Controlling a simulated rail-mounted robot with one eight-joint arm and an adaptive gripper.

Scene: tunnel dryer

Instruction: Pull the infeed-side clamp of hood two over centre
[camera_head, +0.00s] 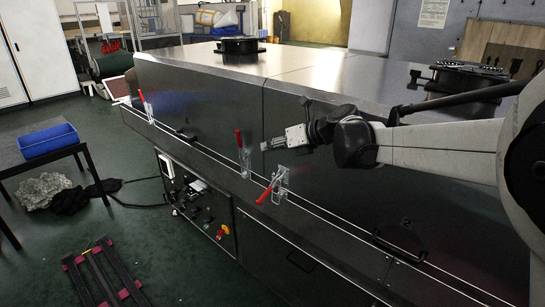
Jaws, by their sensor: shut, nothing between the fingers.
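My gripper (268,146) is shut and empty in front of the dryer's steel side, pointing left. Just below it, a toggle clamp (282,184) has a red handle (269,189) leaning out and down to the left. This clamp sits just right of the hood seam, on the hood that seems marked 2 (407,222). A second clamp (245,162), left of the seam, has its red handle (238,139) standing nearly upright. The gripper appears apart from both clamps. A third red-handled clamp (147,108) stands upright near the far left end.
A rail edge and black grab handles (399,245) run along the dryer's side. A control panel (197,203) is below. A table with a blue bin (48,141) stands at left, and a dark red-ended rack (103,278) lies on the green floor.

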